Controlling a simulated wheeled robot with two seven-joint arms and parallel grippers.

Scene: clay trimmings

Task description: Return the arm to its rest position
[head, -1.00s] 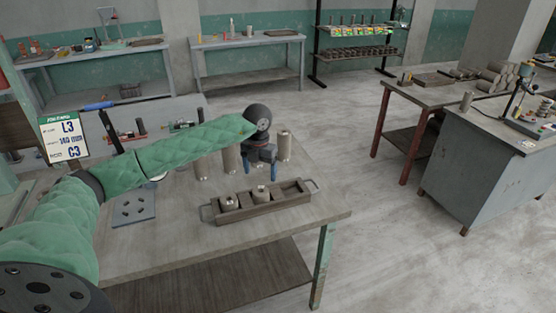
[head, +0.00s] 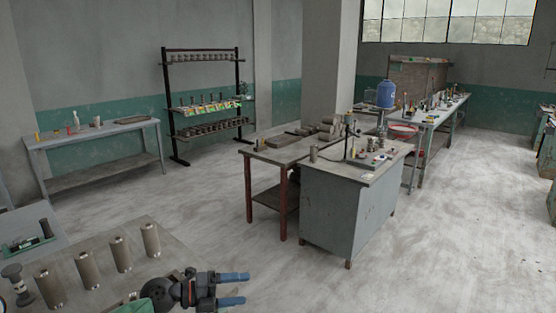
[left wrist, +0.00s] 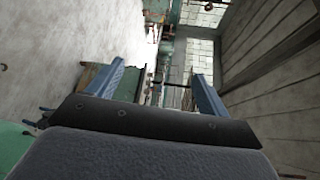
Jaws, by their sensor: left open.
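My left gripper (head: 246,288) is at the bottom of the head view, right of the near table's edge. Its two blue fingers are apart and point right, with nothing between them. In the left wrist view both blue fingers (left wrist: 158,85) show, spread and empty. Part of my green-sleeved left arm shows just behind the gripper; the rest is out of frame. My right gripper is in neither view.
Several clay cylinders (head: 120,254) stand on the near table (head: 172,262) at lower left, close to my gripper. A grey cabinet bench (head: 348,212) and a brown table (head: 272,160) stand beyond. The floor (head: 440,250) at right is clear.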

